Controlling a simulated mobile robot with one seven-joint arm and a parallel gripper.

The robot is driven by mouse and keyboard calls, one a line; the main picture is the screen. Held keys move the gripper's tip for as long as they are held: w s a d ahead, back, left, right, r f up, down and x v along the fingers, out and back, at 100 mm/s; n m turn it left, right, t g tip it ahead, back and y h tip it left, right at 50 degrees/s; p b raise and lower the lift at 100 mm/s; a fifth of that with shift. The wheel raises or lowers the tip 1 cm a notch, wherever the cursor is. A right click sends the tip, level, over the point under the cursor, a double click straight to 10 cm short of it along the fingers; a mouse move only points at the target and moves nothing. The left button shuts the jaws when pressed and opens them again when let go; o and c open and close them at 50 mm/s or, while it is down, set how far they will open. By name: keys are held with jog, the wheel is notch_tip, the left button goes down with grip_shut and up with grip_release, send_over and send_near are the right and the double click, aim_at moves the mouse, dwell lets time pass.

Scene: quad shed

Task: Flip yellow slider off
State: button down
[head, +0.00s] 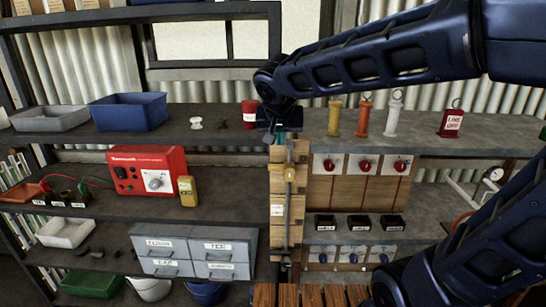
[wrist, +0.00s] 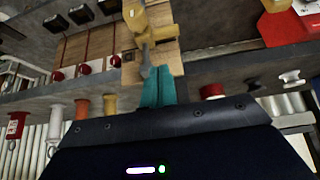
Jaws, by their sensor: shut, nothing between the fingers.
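The yellow slider (head: 290,173) sits on a vertical metal rod on a narrow wooden board (head: 277,215), in the upper part of the board. In the upside-down wrist view the yellow slider (wrist: 150,28) is at the top middle, beyond my fingertips. My gripper (head: 281,138) has teal fingers and is at the top of the board, above the slider. The fingers also show in the wrist view (wrist: 158,86); they are closed together and empty. They look apart from the slider, but the exact gap is hard to tell.
A panel with red knobs (head: 365,166) stands right of the board. A red cup (head: 249,112) stands close left of my gripper. A red power box (head: 148,170) is further left.

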aim_at(273, 166)
jog(key=shift+s+a+r, duration=0.1)
jog(key=shift+s+a, duration=0.05)
jog(key=shift+a, duration=0.4)
jog(key=shift+s+a, duration=0.15)
jog(key=shift+a, duration=0.35)
jog(key=x, duration=1)
jog(key=shift+w+a, duration=0.1)
notch_tip(273, 166, down, 13)
jog(key=shift+f, duration=0.75)
jog(key=shift+s, duration=0.25)
